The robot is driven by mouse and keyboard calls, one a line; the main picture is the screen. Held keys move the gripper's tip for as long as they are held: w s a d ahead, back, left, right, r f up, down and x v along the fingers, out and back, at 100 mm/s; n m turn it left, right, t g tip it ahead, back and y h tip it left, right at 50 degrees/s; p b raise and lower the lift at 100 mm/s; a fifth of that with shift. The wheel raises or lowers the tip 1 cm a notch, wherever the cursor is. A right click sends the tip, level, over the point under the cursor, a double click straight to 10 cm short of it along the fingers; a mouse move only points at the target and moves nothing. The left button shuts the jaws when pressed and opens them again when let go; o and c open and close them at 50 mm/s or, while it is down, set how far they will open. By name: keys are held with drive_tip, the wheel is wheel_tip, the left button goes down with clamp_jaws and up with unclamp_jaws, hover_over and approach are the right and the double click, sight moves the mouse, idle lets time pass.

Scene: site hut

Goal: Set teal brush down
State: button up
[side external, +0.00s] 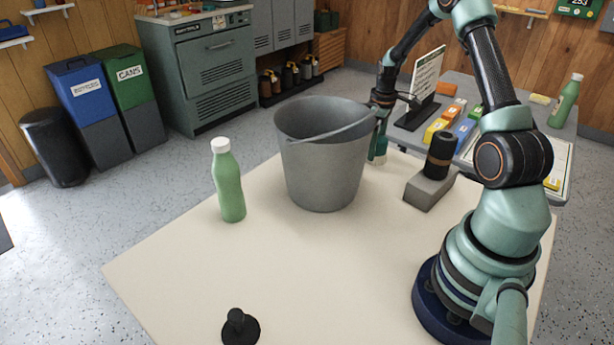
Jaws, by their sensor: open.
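A teal upright object, apparently the teal brush (379,143), stands at the far edge of the cream table, just right of the grey bucket (322,170). Its pale lower end is at the table top, and the bucket's rim and wall hide part of it. My gripper (380,112) points down at the top of it, behind the bucket's right rim. The jaws are open. The fingertips are partly hidden, so I cannot tell whether they touch the brush.
A green bottle (228,182) stands left of the bucket. A grey block with a black cylinder (439,155) is on the right. A black knobbed piece (240,328) lies at the front. A side table (552,142) holds coloured boxes and a sign. The table's middle front is clear.

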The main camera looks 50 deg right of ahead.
wheel_tip(320, 180, up, 11)
drive_tip(key=shift+r, duration=0.2)
drive_tip(key=shift+r, duration=0.1)
